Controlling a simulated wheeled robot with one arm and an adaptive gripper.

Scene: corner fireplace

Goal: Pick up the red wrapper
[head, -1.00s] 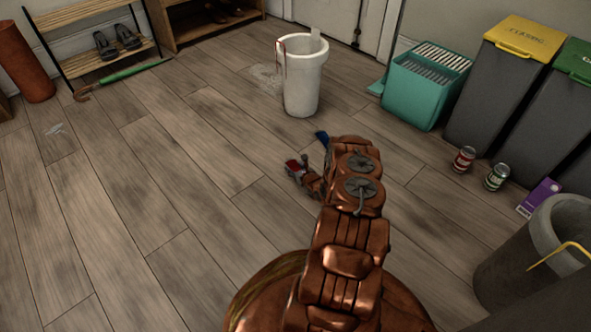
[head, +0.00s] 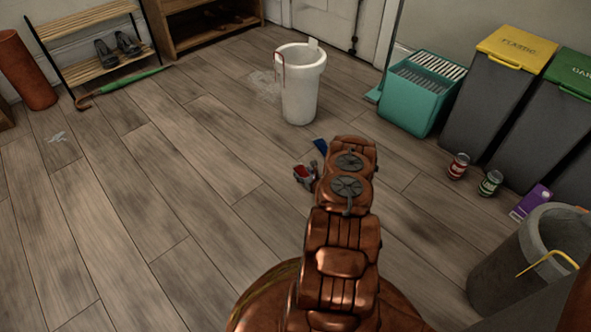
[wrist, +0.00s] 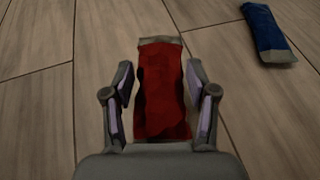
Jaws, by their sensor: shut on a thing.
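The red wrapper (wrist: 162,90), with pale crimped ends, lies lengthwise between the two fingers of my gripper (wrist: 163,95) in the wrist view. My gripper is shut on it; the wrapper's far end extends past the fingertips. In the head view the red wrapper (head: 305,174) shows just left of my arm, which hides most of my gripper. I cannot tell how far it is above the floor.
A blue wrapper (wrist: 268,33) lies on the floor just beyond, to the right. A white bin (head: 299,95) stands farther back. Cans (head: 458,167) and a purple carton (head: 531,202) lie by the bins at right. The floor at left is mostly clear.

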